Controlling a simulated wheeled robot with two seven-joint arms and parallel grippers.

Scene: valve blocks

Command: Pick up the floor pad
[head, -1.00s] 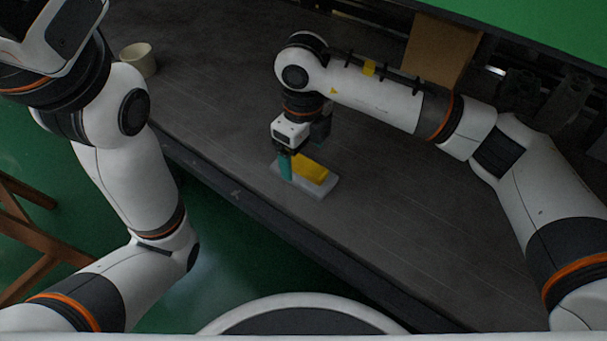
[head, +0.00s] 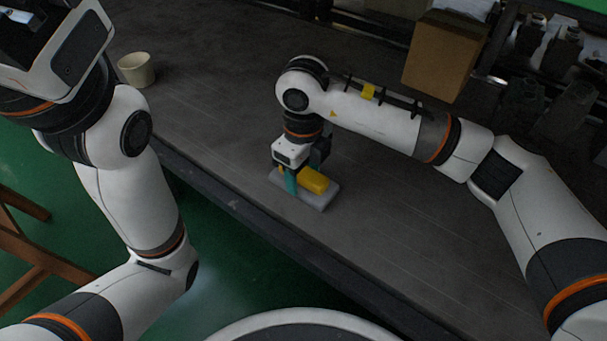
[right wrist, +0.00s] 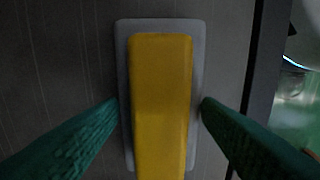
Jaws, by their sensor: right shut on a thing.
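The floor pad, with a pale grey base (head: 319,203) and a yellow bar on top (head: 313,180), lies flat at the table's near side. Its grey base (right wrist: 122,60) and yellow bar (right wrist: 161,85) also show in the right wrist view. My right gripper (head: 293,185) points straight down over it, shut on it. Its two teal fingers (right wrist: 161,103) come in from both sides and meet the long edges of the grey base. The far finger is mostly hidden in the head view. My left arm is raised at the left; its fingers are not seen.
The dark grey table (head: 222,110) has free room around the pad; its near edge runs close by. A cream cup (head: 136,70) stands at the far left. A cardboard box (head: 440,60) is at the back right. A wooden frame (head: 35,265) stands on the green floor.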

